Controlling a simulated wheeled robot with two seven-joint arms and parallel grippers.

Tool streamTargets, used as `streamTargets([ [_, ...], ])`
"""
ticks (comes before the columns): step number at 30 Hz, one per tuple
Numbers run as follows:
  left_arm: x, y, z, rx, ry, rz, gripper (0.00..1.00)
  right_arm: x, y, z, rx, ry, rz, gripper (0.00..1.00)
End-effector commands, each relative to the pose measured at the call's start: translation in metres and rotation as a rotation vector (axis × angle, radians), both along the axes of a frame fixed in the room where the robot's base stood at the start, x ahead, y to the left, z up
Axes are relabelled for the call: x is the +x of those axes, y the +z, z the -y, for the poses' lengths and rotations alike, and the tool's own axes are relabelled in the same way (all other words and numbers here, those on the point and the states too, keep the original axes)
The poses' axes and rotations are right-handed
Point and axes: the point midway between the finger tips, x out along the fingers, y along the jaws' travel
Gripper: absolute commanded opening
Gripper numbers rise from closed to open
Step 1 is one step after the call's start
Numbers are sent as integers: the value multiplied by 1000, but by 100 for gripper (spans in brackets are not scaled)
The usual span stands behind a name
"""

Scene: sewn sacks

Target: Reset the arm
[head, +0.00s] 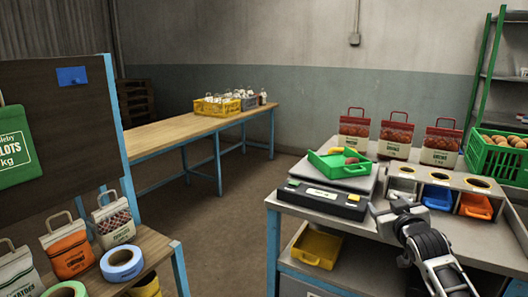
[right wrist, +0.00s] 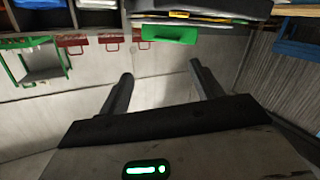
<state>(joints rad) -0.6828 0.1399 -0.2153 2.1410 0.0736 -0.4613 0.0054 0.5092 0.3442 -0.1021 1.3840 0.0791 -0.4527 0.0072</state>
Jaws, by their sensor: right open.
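My right arm reaches in from the lower right in the head view. Its gripper (head: 384,210) is over the front part of the right-hand table (head: 335,212), beside the scale (head: 326,199). In the right wrist view the two fingers of the right gripper (right wrist: 162,84) stand wide apart with nothing between them. Bare grey surface shows behind them. My left gripper is not in the head view.
Three red-topped sacks (head: 394,138) stand behind. Blue (head: 437,197) and orange (head: 476,206) bins and a green crate (head: 497,158) are at right. A left table (head: 150,243) holds sacks and tape rolls. Floor between is clear.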

Motion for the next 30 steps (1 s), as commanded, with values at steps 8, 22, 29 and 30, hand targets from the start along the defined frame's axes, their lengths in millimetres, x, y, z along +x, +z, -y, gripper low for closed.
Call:
streamTargets([
  [8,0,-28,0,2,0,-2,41,-75,-133,-63,34,102,-145,65],
  [22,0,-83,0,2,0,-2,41,-321,-293,-183,263,249,-428,65],
  [29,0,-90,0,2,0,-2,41,-368,-297,-198,324,252,-478,65],
  [30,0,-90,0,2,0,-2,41,-369,-297,-198,326,252,-480,65],
])
